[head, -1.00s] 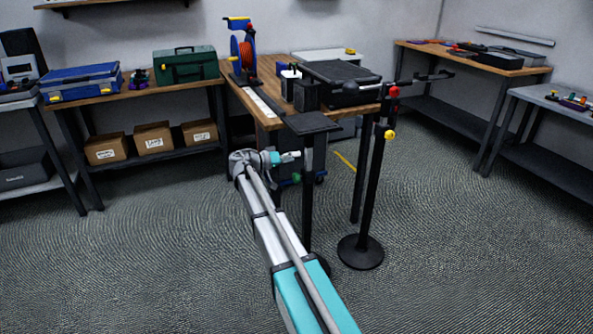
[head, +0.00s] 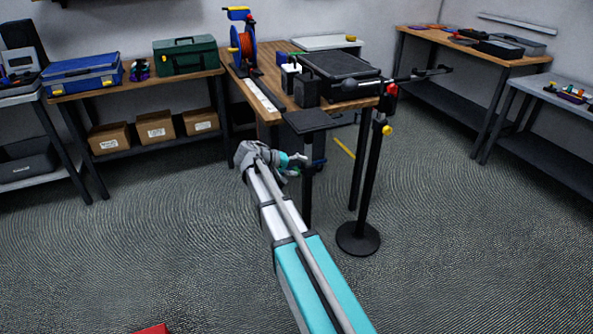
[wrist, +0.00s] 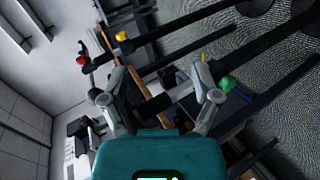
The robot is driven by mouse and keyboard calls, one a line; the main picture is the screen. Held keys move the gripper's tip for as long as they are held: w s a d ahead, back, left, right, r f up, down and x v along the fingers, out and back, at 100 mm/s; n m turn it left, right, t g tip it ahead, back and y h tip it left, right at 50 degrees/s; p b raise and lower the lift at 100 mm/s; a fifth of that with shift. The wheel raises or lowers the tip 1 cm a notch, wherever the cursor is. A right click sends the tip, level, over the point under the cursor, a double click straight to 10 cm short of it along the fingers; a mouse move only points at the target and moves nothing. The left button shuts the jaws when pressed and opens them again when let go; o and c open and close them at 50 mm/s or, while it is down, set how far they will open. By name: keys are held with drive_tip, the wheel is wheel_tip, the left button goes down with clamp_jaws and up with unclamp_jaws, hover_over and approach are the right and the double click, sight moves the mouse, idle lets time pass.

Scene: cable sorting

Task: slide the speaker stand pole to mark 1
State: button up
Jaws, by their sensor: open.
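The speaker stand has a flat black top plate (head: 307,120) and an upright dark pole (head: 308,205) in front of the wooden bench. My gripper (head: 304,163) is at this pole, below the plate, in the head view. In the wrist view my gripper (wrist: 157,68) is open, its two fingers spread. A dark pole with a lighter grey stretch (wrist: 181,90) crosses the view between or just beyond the fingers; I cannot tell whether they touch it. A green knob (wrist: 228,84) shows beside the right finger. I cannot read any mark on the pole.
A boom stand with a round base (head: 358,238), a red knob (head: 391,89) and a yellow knob (head: 387,130) stands close on the right. The wooden bench (head: 268,112) with a cable reel (head: 242,48) is behind. Floor is open to left and right.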

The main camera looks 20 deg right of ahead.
drive_tip(key=s+a+r+n+y+p, duration=0.1)
drive_tip(key=s+a+n+y+p, duration=0.2)
drive_tip(key=s+n+p, duration=0.2)
drive_tip(key=shift+s+a+r+n+y+p, duration=0.15)
drive_tip(key=shift+s+r+n+y+p, duration=0.3)
drive_tip(key=shift+s, duration=0.5)
drive_tip(key=shift+f, duration=0.1)
drive_tip(key=s+a+f+m+y, duration=0.2)
drive_tip(key=s+a+f+y, duration=0.15)
drive_tip(key=s+a, duration=0.35)
drive_tip(key=s+a+f+m+y, duration=0.2)
drive_tip(key=s+a+y, duration=0.3)
drive_tip(key=s, duration=0.4)
wheel_tip(320, 180, up, 14)
drive_tip(key=p, duration=1.4)
drive_tip(key=shift+w+r, duration=0.15)
